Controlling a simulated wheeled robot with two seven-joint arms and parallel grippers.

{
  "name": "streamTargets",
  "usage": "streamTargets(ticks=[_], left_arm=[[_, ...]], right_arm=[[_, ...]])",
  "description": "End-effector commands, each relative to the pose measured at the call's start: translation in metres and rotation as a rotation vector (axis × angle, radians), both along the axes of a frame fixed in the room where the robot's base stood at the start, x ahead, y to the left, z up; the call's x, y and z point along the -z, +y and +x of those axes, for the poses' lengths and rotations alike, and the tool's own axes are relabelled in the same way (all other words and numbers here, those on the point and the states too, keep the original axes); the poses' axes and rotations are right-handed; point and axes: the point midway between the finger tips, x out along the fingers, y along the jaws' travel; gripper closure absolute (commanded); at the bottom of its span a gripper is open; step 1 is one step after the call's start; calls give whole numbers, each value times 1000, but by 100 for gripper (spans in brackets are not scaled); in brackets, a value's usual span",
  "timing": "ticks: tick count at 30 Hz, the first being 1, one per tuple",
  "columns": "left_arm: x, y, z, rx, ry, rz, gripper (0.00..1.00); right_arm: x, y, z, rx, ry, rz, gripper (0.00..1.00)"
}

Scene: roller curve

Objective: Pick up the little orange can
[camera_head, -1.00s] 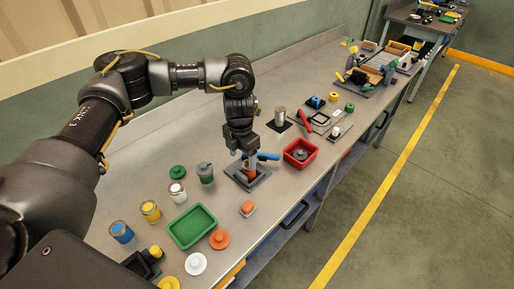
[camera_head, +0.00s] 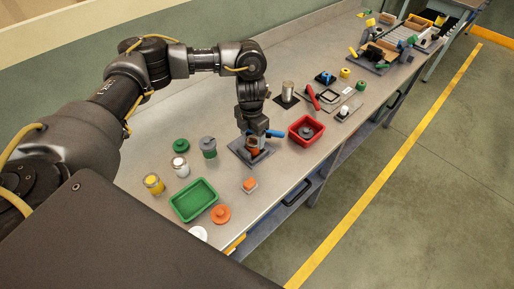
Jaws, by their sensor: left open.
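The little orange can (camera_head: 253,152) stands on a dark grey square plate (camera_head: 240,156) on the workbench, with a blue handle (camera_head: 274,133) sticking out to the right beside it. My left gripper (camera_head: 254,145) points straight down over the can, with its fingers open at the can's upper part. The fingers hide much of the can, and I cannot tell whether they touch it. My right gripper is not in view.
A green tray (camera_head: 182,211), an orange lidded piece (camera_head: 221,214), a small orange block (camera_head: 249,185) and several jars are nearer. A metal cylinder (camera_head: 288,91) stands behind.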

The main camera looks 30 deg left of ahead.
Motion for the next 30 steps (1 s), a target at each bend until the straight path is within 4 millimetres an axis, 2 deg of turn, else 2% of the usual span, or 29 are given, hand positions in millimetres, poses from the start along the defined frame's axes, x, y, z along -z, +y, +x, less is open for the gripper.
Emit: streamTargets(ticks=[4,11,15,22,30], left_arm=[[10,1,-2,-7,5,0,31],[42,-2,0,-6,4,-1,31],[51,-3,1,-2,1,-1,31],[52,-3,1,-1,0,0,31],[51,-3,1,-2,1,0,66]], right_arm=[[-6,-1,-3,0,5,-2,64],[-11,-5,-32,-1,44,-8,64],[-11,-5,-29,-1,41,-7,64],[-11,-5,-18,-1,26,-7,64],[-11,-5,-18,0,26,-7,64]])
